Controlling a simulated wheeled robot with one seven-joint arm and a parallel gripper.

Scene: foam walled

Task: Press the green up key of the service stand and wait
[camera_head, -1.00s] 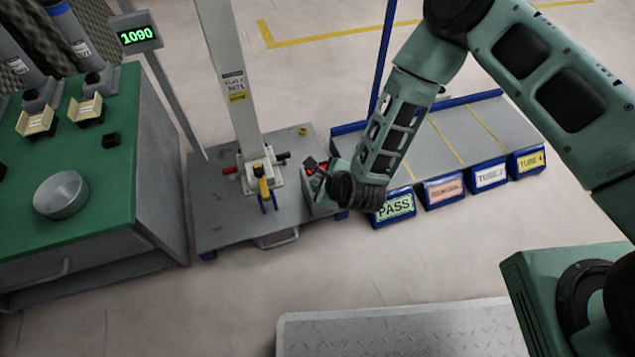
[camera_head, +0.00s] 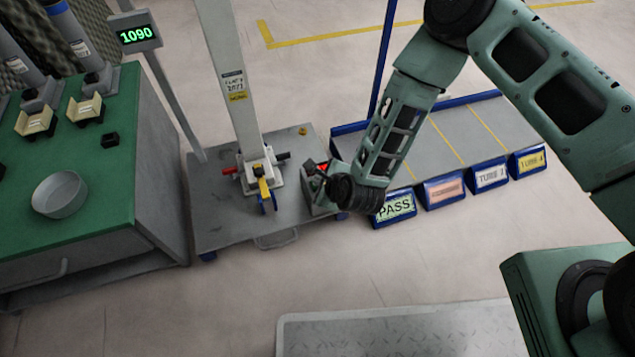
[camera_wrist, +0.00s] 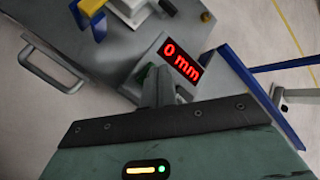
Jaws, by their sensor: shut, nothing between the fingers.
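The service stand has a grey base plate (camera_head: 222,225) and a pale upright column (camera_head: 232,75). A small control box (camera_head: 318,198) stands at the base's right side, under my gripper (camera_head: 314,172). In the wrist view the box's display (camera_wrist: 180,58) shows a red "0 mm". My gripper also shows there (camera_wrist: 158,82), shut and empty, its fingertips at the box just left of the display. A bit of the green key (camera_wrist: 146,75) shows beside the fingertips; the fingers hide most of it. I cannot tell whether they touch or press it.
A green-topped bench (camera_head: 105,185) with a round dish (camera_head: 60,194) stands left. A blue-edged rack (camera_head: 450,135) with labelled bins, one reading PASS (camera_head: 394,208), lies right. A metal plate (camera_head: 400,330) lies in front on open floor.

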